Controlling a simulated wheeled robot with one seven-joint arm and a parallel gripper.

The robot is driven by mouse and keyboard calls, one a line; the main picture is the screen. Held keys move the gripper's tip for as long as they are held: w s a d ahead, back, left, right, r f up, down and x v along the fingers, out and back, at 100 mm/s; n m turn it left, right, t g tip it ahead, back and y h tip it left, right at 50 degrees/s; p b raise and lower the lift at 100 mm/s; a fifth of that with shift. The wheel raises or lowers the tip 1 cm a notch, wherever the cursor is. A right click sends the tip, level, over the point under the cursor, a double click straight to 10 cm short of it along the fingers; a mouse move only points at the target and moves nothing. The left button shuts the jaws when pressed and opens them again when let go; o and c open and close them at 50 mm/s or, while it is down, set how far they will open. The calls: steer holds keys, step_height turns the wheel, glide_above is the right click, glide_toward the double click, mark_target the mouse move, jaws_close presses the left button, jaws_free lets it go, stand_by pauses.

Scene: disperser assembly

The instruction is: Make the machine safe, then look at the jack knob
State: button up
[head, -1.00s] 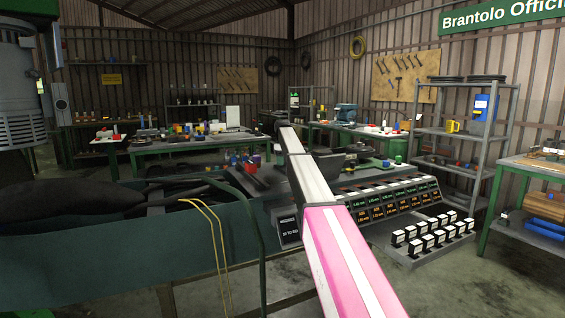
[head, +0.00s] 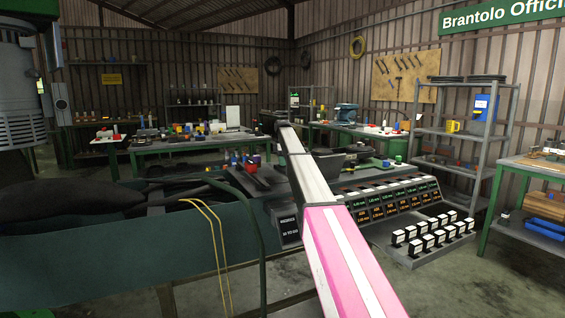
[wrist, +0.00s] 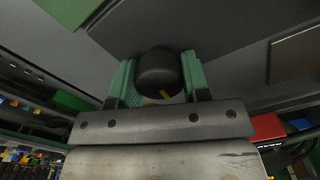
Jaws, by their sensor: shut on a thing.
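In the wrist view my gripper (wrist: 160,88) has its two green fingers on either side of a dark round knob (wrist: 157,62) and is shut on it. A small yellow-orange mark shows low on the knob. I cannot tell from this view whether it is the jack knob. In the head view my white and pink arm reaches away from me, and the gripper and knob are not clearly visible at its far end. Part of a large grey-green machine (head: 22,100) stands at the upper left.
A bench with rows of labelled black blocks (head: 390,200) and white-topped blocks (head: 433,236) lies right of my arm. A dark teal panel (head: 120,265) and yellow cables (head: 215,240) are at the left front. Grey shelving (head: 455,140) stands at the right. Open floor shows between.

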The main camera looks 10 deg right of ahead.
steer(key=o, duration=0.9)
steer(key=shift+o, duration=0.2)
step_height(320, 180, up, 11)
steer(key=shift+f, duration=0.1)
steer(key=shift+s, duration=0.1)
